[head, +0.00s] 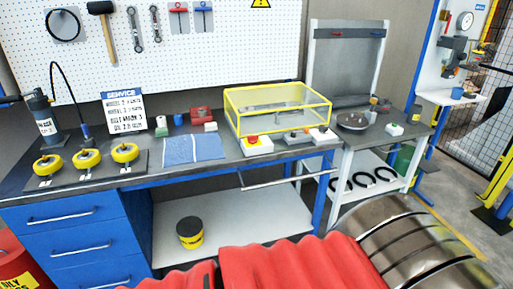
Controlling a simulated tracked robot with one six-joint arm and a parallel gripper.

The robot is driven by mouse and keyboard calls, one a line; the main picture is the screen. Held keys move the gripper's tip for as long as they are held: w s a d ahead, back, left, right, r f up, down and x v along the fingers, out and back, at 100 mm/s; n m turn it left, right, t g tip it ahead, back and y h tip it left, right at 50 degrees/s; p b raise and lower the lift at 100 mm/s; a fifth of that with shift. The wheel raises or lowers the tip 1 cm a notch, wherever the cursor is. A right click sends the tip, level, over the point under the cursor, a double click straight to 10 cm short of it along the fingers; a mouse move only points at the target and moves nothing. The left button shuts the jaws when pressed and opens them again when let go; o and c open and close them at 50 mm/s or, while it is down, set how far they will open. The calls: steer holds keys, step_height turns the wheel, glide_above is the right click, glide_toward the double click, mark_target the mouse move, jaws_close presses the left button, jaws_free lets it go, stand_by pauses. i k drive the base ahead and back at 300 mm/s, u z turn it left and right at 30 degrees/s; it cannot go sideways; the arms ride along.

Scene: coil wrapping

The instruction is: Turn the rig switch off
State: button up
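A rig with a clear yellow-framed cover (278,104) stands on the blue workbench. Along its front edge sit a white box with a red button on yellow (254,145), a grey box with a small dark knob or lever (294,137) and a white box with a small red part (323,134). I cannot tell which is the rig switch, or its position. A long, thin grey part shows under the cover. My gripper is not in view.
The workbench (75,204) holds several yellow wheels (86,158), a blue mat (193,149), a service sign (124,110) and a red box (201,115). A second table to the right holds a round dark plate (352,122) and a green-button box (394,129). A red corrugated shape and metal bands fill the lower foreground.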

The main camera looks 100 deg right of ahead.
mark_target(252, 139)
steer(key=z, duration=3.65)
